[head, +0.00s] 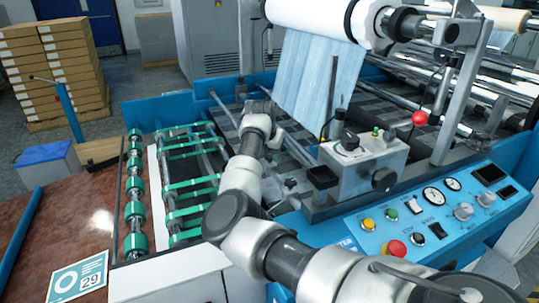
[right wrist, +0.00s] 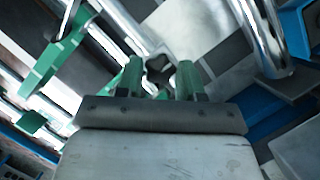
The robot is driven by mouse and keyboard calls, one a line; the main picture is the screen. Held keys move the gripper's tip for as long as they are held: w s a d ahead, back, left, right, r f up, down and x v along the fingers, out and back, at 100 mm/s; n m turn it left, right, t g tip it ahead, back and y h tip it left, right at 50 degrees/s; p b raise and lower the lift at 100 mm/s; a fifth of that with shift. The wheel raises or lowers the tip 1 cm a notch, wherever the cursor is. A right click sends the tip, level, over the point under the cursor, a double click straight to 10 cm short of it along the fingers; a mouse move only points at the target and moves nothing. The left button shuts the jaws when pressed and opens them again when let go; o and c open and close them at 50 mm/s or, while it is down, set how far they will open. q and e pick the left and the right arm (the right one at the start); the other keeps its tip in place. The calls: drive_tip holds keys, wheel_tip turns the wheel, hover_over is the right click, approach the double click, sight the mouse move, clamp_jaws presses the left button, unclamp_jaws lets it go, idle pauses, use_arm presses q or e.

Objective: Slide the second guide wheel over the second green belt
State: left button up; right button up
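Several green belts (head: 192,186) run across the feed bed at the left of the machine in the head view. Part of a green belt also shows at the left of the right wrist view (right wrist: 48,68). Which belt counts as the second is not clear. My right arm reaches over the bed, with its gripper small and mostly hidden beyond the wrist. In the right wrist view, my right gripper (right wrist: 159,76) has its two green fingers apart, on either side of a dark, lobed part (right wrist: 159,67), possibly a guide wheel. I cannot tell whether they touch it. My left gripper is out of view.
A shaft with green rollers (head: 134,190) lies left of the belts. A metal box with knobs (head: 362,166) stands right of my arm, above the blue control panel (head: 430,215). A bright metal bar (right wrist: 263,38) is close to the right gripper.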

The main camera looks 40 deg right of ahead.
drive_tip(key=o, duration=0.3)
drive_tip(key=b+v, duration=0.1)
drive_tip(key=v, duration=0.9)
drive_tip(key=shift+s+a+r+b, duration=0.15)
drive_tip(key=shift+r+b, duration=0.25)
